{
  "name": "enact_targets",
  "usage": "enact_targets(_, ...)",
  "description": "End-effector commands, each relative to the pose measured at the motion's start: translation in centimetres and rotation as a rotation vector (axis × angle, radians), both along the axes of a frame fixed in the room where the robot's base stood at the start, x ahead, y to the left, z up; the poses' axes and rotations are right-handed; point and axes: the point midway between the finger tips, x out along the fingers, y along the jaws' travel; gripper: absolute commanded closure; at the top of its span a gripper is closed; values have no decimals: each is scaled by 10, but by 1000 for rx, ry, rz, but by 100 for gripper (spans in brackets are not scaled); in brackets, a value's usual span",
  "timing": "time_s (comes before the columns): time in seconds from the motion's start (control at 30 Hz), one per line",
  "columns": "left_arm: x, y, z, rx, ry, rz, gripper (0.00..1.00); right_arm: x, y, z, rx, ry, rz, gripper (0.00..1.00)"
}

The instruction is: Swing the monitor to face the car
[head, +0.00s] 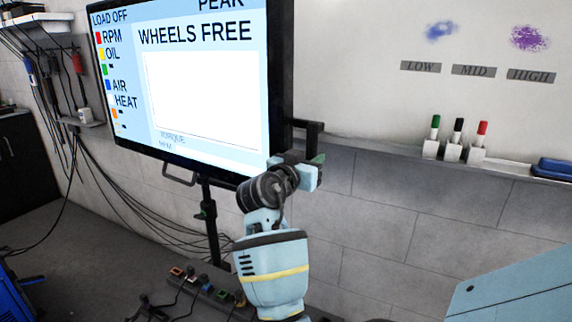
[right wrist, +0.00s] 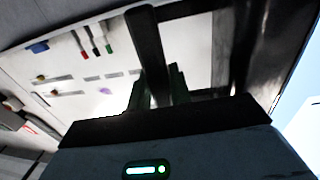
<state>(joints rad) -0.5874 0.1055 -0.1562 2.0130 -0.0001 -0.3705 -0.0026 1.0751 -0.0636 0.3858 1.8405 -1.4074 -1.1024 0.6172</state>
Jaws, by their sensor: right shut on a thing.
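The monitor (head: 200,100) stands at the left of the head view on a dark post (head: 213,228). Its lit screen reads "WHEELS FREE" and is turned toward me at an angle. A black side handle (head: 312,128) sticks out from its right edge. My right gripper (head: 317,163) is at that edge, shut on the handle. In the right wrist view, the handle bar (right wrist: 150,50) runs between the two green-tipped fingers (right wrist: 157,92). The gripper body hides part of the handle's lower end. My left gripper is not in view. I cannot make out a car.
A whiteboard (head: 390,105) covers the back wall, with markers (head: 455,140) and a blue eraser (head: 552,168) on its ledge. A wall shelf (head: 35,22) stands far left.

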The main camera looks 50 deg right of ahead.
Motion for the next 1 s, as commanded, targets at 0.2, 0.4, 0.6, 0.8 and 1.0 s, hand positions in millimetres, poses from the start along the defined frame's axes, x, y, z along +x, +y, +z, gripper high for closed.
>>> enact_targets(0.2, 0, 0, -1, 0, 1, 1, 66, 2, -37, 0, -4, 5, -1, 100)
enact_targets(0.4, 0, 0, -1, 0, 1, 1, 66, 2, -40, 0, -1, 3, -1, 100)
enact_targets(0.6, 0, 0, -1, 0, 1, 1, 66, 2, -39, 1, -1, 2, -2, 72)
enact_targets(0.8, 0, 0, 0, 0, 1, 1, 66, 2, -39, 1, -2, 0, -1, 58)
enact_targets(1.0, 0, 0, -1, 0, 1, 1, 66, 2, -37, 1, -3, -1, 0, 58)
